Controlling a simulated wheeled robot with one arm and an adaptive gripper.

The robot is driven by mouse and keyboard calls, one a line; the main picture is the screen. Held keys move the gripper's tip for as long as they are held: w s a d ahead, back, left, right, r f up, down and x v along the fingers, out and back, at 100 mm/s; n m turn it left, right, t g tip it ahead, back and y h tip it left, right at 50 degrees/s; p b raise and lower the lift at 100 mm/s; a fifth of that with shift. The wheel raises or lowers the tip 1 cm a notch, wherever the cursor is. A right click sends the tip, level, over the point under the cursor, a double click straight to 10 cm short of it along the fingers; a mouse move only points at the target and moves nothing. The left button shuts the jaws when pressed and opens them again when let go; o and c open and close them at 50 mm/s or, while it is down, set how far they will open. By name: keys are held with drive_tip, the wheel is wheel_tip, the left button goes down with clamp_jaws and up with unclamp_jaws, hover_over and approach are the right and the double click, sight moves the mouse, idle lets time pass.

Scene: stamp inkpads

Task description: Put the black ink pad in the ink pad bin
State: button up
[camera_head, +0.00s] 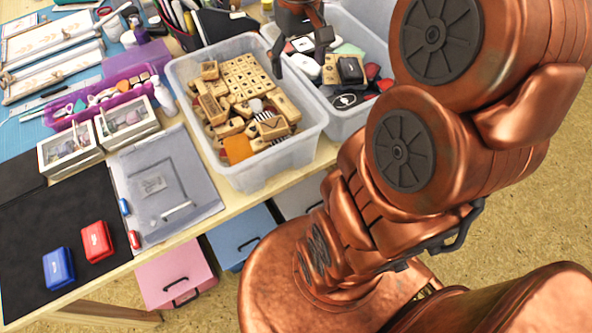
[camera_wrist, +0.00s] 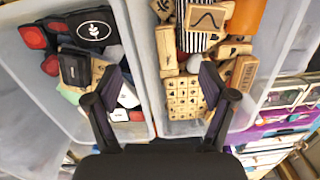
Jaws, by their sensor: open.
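A black ink pad (camera_head: 350,69) lies among other pads inside the right clear plastic bin (camera_head: 346,122), which holds ink pads. It also shows in the wrist view (camera_wrist: 75,67). A black pad with a white leaf emblem (camera_head: 345,101) lies in the same bin, nearer its front; it also shows in the wrist view (camera_wrist: 91,29). My gripper (camera_head: 299,66) is open and empty over the adjoining walls of the two bins. In the wrist view the fingers (camera_wrist: 163,80) are spread, the left one over the pads, the right one over wooden stamps.
The left clear bin (camera_head: 285,157) holds wooden stamps and an orange block (camera_head: 238,148). A red pad (camera_head: 96,241) and a blue pad (camera_head: 58,268) lie on a black mat (camera_head: 25,240). A grey tray (camera_head: 198,168) and a purple organizer (camera_head: 97,112) crowd the table.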

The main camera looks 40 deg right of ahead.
drive_tip(key=s+a+f+n, duration=0.1)
drive_tip(key=s+a+f, duration=0.2)
drive_tip(key=s+a, duration=0.4)
drive_tip(key=s+a+f+n+g, duration=0.1)
drive_tip(key=s+a+f, duration=0.2)
drive_tip(key=s+a, duration=0.3)
drive_tip(key=s, duration=0.4)
drive_tip(key=shift+a+f, duration=0.35)
drive_tip(key=shift+r, duration=0.15)
wheel_tip(320, 180, up, 5)
drive_tip(key=p, duration=0.5)
drive_tip(key=shift+r+p, duration=0.2)
drive_tip(key=shift+p, duration=0.1)
drive_tip(key=shift+c, duration=0.4)
